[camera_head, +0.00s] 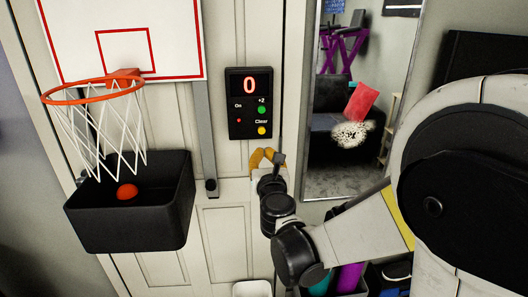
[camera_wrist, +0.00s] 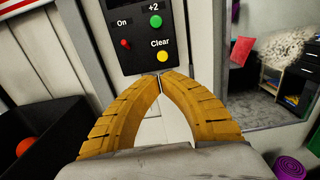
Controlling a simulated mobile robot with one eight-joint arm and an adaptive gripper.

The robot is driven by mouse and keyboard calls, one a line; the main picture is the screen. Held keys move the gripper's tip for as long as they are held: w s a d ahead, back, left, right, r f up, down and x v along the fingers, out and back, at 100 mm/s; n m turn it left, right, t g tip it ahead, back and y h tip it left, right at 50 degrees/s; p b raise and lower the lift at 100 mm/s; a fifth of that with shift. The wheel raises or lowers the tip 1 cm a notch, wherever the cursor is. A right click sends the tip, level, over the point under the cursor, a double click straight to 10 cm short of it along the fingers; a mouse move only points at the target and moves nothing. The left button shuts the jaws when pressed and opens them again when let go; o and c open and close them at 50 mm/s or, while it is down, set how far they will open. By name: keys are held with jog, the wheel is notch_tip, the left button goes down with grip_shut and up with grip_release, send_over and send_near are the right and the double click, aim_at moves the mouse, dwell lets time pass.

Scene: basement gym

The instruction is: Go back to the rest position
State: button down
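My gripper (camera_head: 267,157) is in front of the white door, just below the scoreboard panel (camera_head: 249,125). In the wrist view its two yellow fingers (camera_wrist: 161,77) curve together and their tips meet, with nothing between them. The tips are just below the yellow Clear button (camera_wrist: 162,56) in that view; I cannot tell whether they touch the panel.
A basketball hoop (camera_head: 92,91) with a white net hangs left of the panel. Below it a black bin (camera_head: 130,232) holds an orange ball (camera_head: 127,191). A mirror (camera_head: 325,185) stands to the right. Purple and teal rolls (camera_head: 350,277) are low behind my arm.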

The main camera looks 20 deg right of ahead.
dwell(0.4)
jog(key=s+d+m+g+h, duration=0.1)
jog(key=s+d+m+g, duration=0.25)
jog(key=s+m, duration=0.4)
jog(key=s+d+m+g+h, duration=0.15)
jog(key=s+d+m, duration=0.25)
jog(key=m, duration=0.6)
jog(key=s+a+f+m+g+y, duration=0.2)
jog(key=s+a+f+m+g, duration=0.1)
jog(key=s+m, duration=0.5)
jog(key=s+a+f+m+g+y, duration=0.2)
jog(key=s+a+f+m, duration=0.3)
jog(key=s+m, duration=0.3)
jog(key=s+f+y, duration=0.1)
jog(key=s, duration=0.1)
jog(key=shift+s+g+y, duration=0.35)
jog(key=shift+s+g, duration=0.05)
jog(key=shift+f+m, duration=0.1)
jog(key=shift+m, duration=0.15)
